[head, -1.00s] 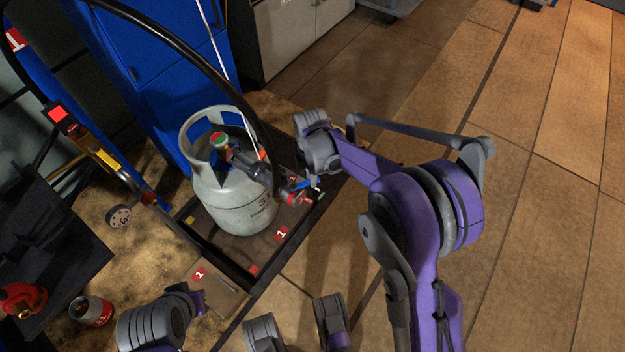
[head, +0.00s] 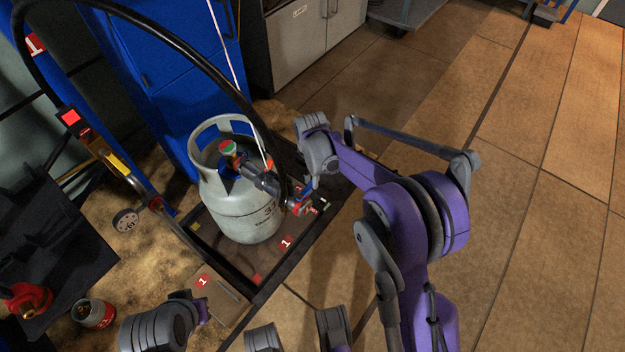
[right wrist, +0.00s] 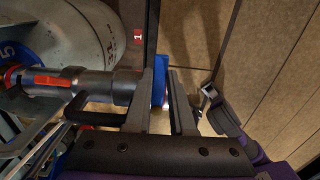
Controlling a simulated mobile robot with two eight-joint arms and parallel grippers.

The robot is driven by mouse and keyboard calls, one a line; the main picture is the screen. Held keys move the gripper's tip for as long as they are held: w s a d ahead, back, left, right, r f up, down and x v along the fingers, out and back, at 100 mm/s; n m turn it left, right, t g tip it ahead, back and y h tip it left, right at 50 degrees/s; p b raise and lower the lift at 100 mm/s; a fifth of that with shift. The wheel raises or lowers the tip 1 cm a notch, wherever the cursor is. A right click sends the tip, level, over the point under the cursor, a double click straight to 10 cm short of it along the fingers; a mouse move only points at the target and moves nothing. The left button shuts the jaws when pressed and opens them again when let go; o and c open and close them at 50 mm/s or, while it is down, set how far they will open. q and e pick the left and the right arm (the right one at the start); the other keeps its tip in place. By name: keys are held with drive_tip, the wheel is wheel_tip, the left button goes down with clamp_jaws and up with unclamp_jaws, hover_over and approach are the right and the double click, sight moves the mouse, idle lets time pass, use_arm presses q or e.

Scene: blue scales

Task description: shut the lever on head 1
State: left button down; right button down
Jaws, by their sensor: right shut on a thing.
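A grey gas cylinder (head: 240,205) stands upright on a dark platform. The filling head (head: 262,180), a grey body, is on its valve and reaches right and down to a red-and-black end. A blue lever (head: 302,192) is at that end; it also shows in the right wrist view (right wrist: 160,80). My right gripper (head: 312,186) is at the lever. In the right wrist view its two fingers (right wrist: 167,100) are shut on the blue lever, with little gap. The fingers partly hide the lever. My left gripper cannot be made out; only arm links show at the bottom.
A black hose (head: 165,22) arches above the cylinder, and a white cord hangs near the head. A small canister (head: 93,314) stands at lower left. A blue cabinet (head: 185,90) is behind. The tiled floor (head: 540,200) on the right is clear.

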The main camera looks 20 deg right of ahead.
idle(0.4)
drive_tip(key=c, duration=0.8)
unclamp_jaws()
drive_tip(key=shift+o, duration=0.2)
drive_tip(key=shift+r, duration=0.1)
wheel_tip(320, 180, up, 11)
drive_tip(key=p, duration=0.2)
drive_tip(key=shift+p, duration=0.3)
